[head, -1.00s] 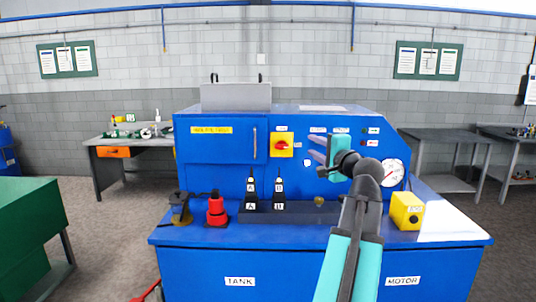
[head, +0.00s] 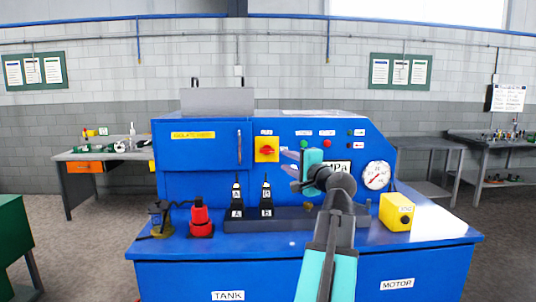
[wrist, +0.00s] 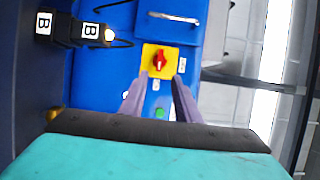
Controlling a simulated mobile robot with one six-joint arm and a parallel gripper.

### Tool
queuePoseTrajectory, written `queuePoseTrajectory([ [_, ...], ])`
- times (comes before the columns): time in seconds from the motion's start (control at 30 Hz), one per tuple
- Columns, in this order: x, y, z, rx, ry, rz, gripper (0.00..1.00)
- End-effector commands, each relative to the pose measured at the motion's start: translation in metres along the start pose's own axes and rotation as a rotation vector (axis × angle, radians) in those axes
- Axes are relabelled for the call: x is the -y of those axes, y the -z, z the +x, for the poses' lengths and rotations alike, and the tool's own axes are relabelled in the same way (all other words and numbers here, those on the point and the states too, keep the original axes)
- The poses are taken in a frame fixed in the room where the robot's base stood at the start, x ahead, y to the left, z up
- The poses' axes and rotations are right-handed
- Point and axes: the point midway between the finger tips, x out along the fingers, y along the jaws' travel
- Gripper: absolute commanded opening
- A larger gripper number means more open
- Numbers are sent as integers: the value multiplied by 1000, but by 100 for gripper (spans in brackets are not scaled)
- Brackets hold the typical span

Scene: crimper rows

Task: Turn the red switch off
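The red switch (head: 266,150) is a rotary knob on a yellow plate, on the front panel of the blue machine. In the head view its handle looks roughly horizontal, but it is small. My gripper (head: 285,161) is just right of the switch and slightly lower, its two grey-purple fingers pointing left. In the wrist view the red switch (wrist: 159,60) shows beyond the fingertips, nearly centred between them. My gripper (wrist: 160,82) is open there, with nothing between the fingers. The fingers look apart from the knob.
The blue machine (head: 200,158) has a door with a handle left of the switch. Indicator lights and a pressure gauge (head: 376,175) are to the right.

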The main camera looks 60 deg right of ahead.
Motion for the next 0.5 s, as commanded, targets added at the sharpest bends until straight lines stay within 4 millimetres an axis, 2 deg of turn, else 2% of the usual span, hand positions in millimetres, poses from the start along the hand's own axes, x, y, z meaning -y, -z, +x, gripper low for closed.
queuePoseTrajectory([
  [0.27,1,0,20,2,-1,1,30],
  [0.5,1,0,52,2,-1,1,30],
])
